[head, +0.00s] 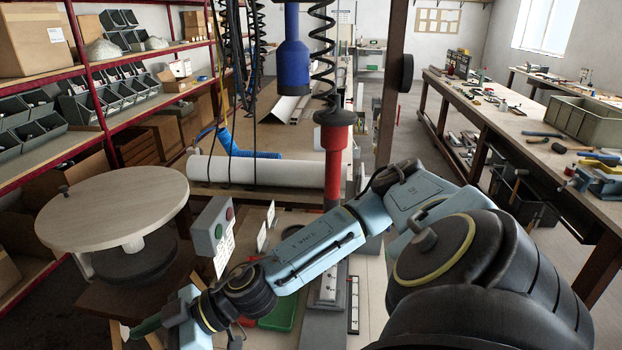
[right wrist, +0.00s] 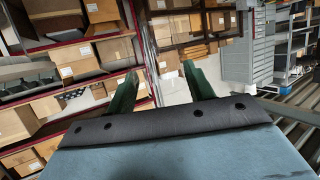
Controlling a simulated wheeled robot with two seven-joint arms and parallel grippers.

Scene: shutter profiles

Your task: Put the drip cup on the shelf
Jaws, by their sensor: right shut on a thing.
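My right arm reaches across the head view to the lower left. Its green-fingered gripper (head: 143,328) is low beside the round wooden disc. In the right wrist view the two green fingers (right wrist: 160,84) stand apart with a pale patch (right wrist: 172,90) between them. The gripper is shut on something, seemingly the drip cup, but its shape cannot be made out. Red-framed shelving (head: 100,120) stands at the left, with bins and boxes on its boards. The fingers point towards shelving with cardboard boxes (right wrist: 95,60). My left gripper is out of view.
A round wooden disc on a dark stand (head: 112,208) is at the left, near my right gripper. A grey button box (head: 212,232) stands beside my forearm. Red (head: 334,150) and blue (head: 293,65) tools hang overhead. A long workbench (head: 500,125) fills the right.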

